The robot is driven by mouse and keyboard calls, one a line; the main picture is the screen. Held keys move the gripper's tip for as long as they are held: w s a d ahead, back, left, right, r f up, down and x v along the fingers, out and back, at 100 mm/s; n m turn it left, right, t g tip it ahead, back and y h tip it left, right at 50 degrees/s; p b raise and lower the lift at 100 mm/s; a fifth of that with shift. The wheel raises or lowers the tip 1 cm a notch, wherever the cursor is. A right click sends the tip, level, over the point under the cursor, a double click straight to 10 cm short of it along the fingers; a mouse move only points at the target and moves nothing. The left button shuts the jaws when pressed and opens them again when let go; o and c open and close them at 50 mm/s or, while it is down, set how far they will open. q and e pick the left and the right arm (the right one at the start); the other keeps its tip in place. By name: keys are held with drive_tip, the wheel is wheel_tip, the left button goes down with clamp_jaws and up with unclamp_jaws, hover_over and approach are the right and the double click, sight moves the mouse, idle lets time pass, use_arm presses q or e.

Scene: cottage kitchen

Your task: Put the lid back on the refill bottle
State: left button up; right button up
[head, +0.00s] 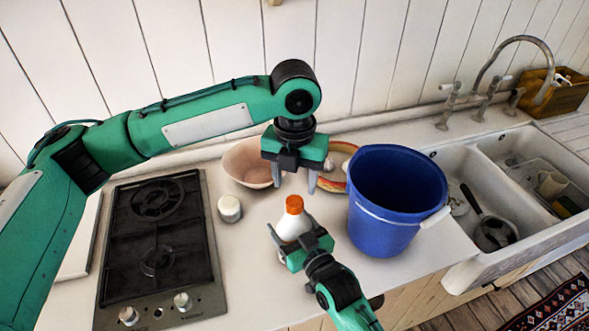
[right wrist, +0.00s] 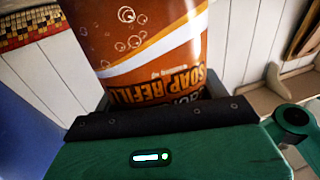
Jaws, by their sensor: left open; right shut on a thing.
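A blue bucket (head: 386,228) stands close on the right, before the sink (head: 470,235). A small white jar (head: 229,208) and a pinkish bowl (head: 245,170) stand to the left. A black gas hob (head: 157,240) lies further left.

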use_arm(q)
drive_tip(key=n, duration=0.5)
drive_tip(key=shift+r, duration=0.15)
drive_tip(key=n, duration=0.4)
drive_tip(key=shift+r+n, duration=0.2)
drive_tip(key=shift+n, duration=0.1)
drive_tip(key=n, duration=0.7)
drive_tip(key=shift+r+n, duration=0.2)
drive_tip(key=shift+n, duration=0.1)
drive_tip(key=n, duration=0.4)
drive_tip(key=shift+r+n, duration=0.15)
drive_tip(key=shift+n, duration=0.15)
drive_tip(key=n, duration=0.3)
drive_tip(key=shift+r, duration=0.1)
drive_tip(key=n, duration=0.4)
drive_tip(key=shift+r+n, duration=0.15)
drive_tip(key=shift+n, duration=0.25)
drive_tip(key=n, duration=0.4)
drive_tip(key=shift+r, duration=0.1)
